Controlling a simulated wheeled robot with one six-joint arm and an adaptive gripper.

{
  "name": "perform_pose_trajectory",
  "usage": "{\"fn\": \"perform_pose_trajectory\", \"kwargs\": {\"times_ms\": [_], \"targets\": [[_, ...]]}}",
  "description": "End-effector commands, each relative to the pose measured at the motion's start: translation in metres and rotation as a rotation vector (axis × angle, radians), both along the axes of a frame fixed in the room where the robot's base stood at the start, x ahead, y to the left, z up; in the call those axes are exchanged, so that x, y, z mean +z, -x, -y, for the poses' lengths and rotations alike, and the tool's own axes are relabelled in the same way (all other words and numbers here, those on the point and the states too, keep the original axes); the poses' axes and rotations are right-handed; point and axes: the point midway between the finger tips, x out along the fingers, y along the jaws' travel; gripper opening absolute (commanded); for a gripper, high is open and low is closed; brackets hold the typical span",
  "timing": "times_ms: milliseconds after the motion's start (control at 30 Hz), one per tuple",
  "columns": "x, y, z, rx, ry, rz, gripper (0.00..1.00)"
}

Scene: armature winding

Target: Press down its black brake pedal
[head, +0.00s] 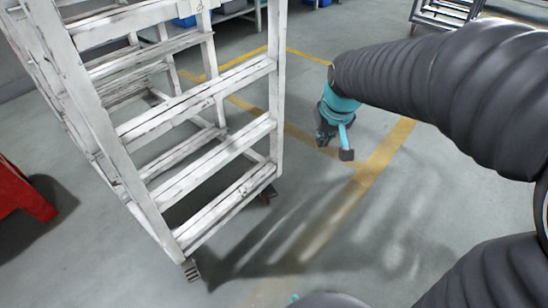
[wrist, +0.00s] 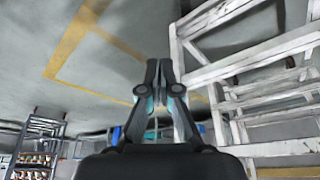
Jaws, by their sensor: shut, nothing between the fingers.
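A worn white step ladder (head: 200,160) on wheels stands left of centre in the head view. A dark caster with a ribbed black piece, seemingly the brake pedal (head: 191,270), is under its near corner post. Another dark caster (head: 267,194) is under its right post. Whether either pedal is up or down is too small to tell. My gripper (head: 322,138) hangs above the floor to the right of the ladder, apart from it and from both casters. In the wrist view my gripper (wrist: 158,72) is shut and empty, with the white ladder frame (wrist: 240,70) to its right; no pedal shows there.
A red object (head: 22,195) stands on the floor at the far left. Yellow lines (head: 385,150) mark the grey floor. A rack with goods (wrist: 38,140) shows at lower left in the wrist view. The floor in front and right of the ladder is clear.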

Motion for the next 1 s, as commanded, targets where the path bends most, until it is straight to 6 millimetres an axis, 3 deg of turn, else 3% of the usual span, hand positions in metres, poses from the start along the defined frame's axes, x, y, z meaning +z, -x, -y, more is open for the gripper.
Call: {"fn": "perform_pose_trajectory", "kwargs": {"times_ms": [200, 367, 500, 700, 800, 1000], "targets": [[-0.064, -0.064, -0.035, 0.074, 0.011, -0.051, 0.00], [-0.119, -0.103, -0.062, 0.129, 0.020, -0.081, 0.00], [-0.174, -0.130, -0.086, 0.176, 0.030, -0.108, 0.00], [-0.245, -0.154, -0.115, 0.230, 0.040, -0.137, 0.00], [-0.269, -0.160, -0.124, 0.247, 0.043, -0.146, 0.00], [-0.288, -0.164, -0.131, 0.260, 0.046, -0.151, 0.00]]}}
